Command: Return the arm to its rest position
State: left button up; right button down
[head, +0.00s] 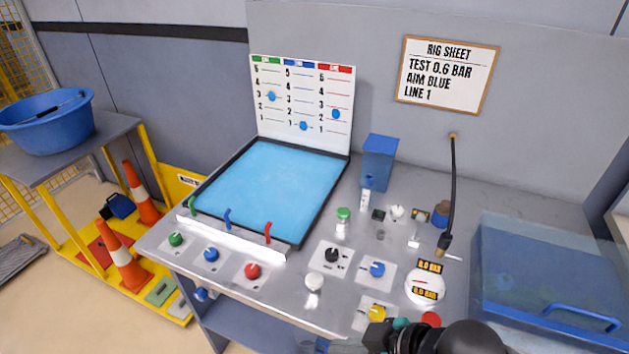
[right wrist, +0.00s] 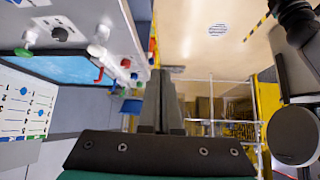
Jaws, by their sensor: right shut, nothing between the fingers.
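My right gripper (head: 376,338) is at the bottom of the head view, in front of the bench's near edge, close to the yellow knob (head: 377,313) and the red knob (head: 431,319). I cannot tell its exact height there. In the right wrist view the fingers of my right gripper (right wrist: 160,85) are shut together with nothing between them. The bench (right wrist: 95,22) shows beyond the fingers at the upper left of that view, which is turned over. My left gripper is in neither view.
The bench carries a blue tray (head: 193,207), several knobs, a gauge (head: 425,285), small bottles and a clear blue-tinted box (head: 545,265) at the right. A black hose (head: 453,185) hangs at the back. A yellow cart with a blue basin (head: 48,125) and cones stands left.

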jog(key=s+d+f+m+h, duration=0.3)
jog(key=s+d+m+h, duration=0.4)
jog(key=s+d+m, duration=0.3)
notch_tip(320, 180, down, 30)
jog(key=d+g+b, duration=0.2)
jog(key=b, duration=0.6)
pick_arm(q)
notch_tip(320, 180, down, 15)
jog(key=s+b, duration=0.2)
jog(key=b, duration=0.5)
pick_arm(e)
jog(key=s+d+f, duration=0.1)
jog(key=s+f, duration=0.7)
jog(key=f, duration=0.2)
jog(key=s+d+f+g, duration=0.1)
jog(key=s+f, duration=0.7)
jog(key=f, duration=0.3)
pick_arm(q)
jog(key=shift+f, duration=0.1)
pick_arm(e)
jog(key=shift+d+f, duration=0.1)
